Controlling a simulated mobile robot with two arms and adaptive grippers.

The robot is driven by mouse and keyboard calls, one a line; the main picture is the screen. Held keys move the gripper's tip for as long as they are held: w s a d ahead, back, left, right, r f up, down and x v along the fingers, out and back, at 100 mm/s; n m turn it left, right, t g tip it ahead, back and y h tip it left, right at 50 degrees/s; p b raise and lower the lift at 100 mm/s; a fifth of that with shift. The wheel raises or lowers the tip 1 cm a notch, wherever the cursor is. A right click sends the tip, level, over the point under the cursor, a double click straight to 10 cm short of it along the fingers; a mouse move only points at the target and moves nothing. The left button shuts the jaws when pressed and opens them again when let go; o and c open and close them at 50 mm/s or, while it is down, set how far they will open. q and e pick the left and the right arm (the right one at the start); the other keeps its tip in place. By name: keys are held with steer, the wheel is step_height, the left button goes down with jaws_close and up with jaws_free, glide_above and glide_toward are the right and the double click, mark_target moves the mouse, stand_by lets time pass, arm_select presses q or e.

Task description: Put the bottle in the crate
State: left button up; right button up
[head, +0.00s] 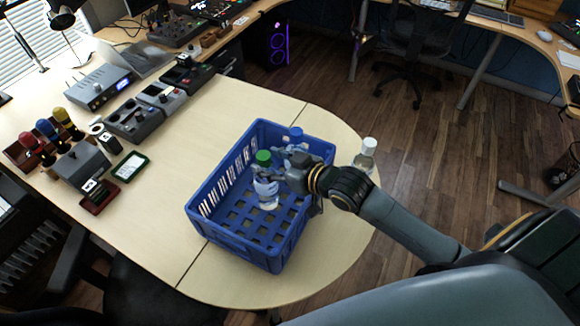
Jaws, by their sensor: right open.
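The blue crate (277,250) stands on the rounded end of the wooden table. A clear bottle with a green cap (264,158) is upright inside the crate. My right gripper (272,174) reaches over the crate's right wall and is open, with its fingers at the green-capped bottle's upper part; whether they touch it is unclear. A bottle with a blue cap (296,133) shows at the crate's far side, partly hidden by my gripper. A bottle with a white cap (367,152) stands outside the crate to the right, its lower part hidden by my right arm. My left gripper is out of view.
Audio devices, a green-framed gadget (130,166) and a rack of colored-knob items (47,137) lie on the table left of the crate. A laptop (139,58) is farther back. Bare table (225,110) lies between them and the crate. An office chair (410,50) stands behind.

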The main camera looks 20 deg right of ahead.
steer(key=v, duration=0.9)
steer(key=shift+s+r+b, duration=0.15)
steer(key=shift+s+b, duration=0.1)
steer(key=shift+b, duration=0.2)
